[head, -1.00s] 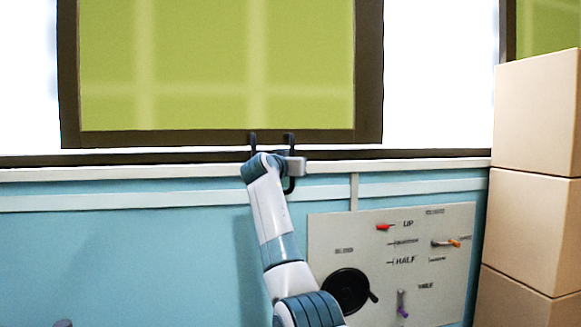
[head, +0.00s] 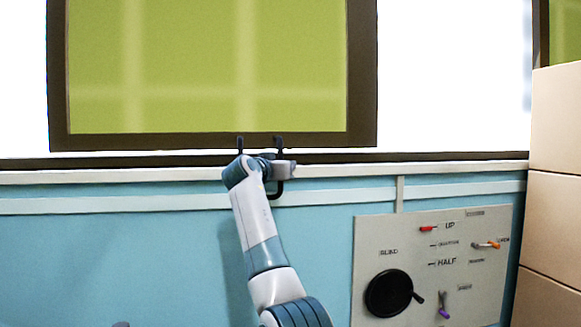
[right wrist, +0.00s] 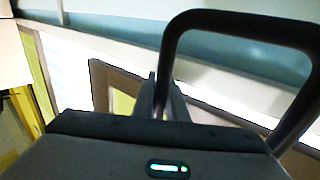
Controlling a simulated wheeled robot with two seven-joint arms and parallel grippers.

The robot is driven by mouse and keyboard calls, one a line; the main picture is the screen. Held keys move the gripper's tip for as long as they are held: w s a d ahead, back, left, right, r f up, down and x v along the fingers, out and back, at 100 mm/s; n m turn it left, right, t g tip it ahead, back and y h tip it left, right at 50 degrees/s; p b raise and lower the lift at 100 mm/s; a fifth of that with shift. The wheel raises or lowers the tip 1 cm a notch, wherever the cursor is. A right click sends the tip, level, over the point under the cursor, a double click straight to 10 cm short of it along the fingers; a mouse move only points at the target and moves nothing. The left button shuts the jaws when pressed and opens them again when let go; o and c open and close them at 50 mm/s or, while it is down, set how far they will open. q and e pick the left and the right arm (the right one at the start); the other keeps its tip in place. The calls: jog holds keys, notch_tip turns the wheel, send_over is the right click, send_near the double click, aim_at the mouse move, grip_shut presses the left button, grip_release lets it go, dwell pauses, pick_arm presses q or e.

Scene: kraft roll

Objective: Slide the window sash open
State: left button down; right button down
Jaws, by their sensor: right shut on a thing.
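The window sash (head: 362,80) is a dark brown frame around a yellow-green pane, at the upper left of the head view. Its lower edge stands just above a dark rail. A dark loop handle (head: 276,192) hangs at the sash's lower edge, right of its middle; in the right wrist view it is a large dark loop (right wrist: 240,18). My right gripper (head: 268,160) is at this handle. In the right wrist view its fingers (right wrist: 166,96) are shut around one bar of the loop. The exact finger contact is partly hidden. My left gripper is out of view.
A bright white opening (head: 450,75) lies right of the sash. Stacked tan boxes (head: 560,215) stand at the far right. A grey panel (head: 375,240) with a black crank (head: 388,293) and small levers is on the blue wall below the sill (head: 450,170).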

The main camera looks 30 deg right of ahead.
jog(key=shift+a+r, duration=0.1)
jog(key=shift+a, duration=0.05)
jog(key=c, duration=1.9)
grip_release()
jog(key=shift+o, duration=0.7)
jog(key=shift+w+a, duration=0.15)
jog(key=shift+a, duration=0.05)
jog(key=b+v, duration=0.8)
jog(key=v, duration=0.9)
jog(key=shift+a, duration=0.3)
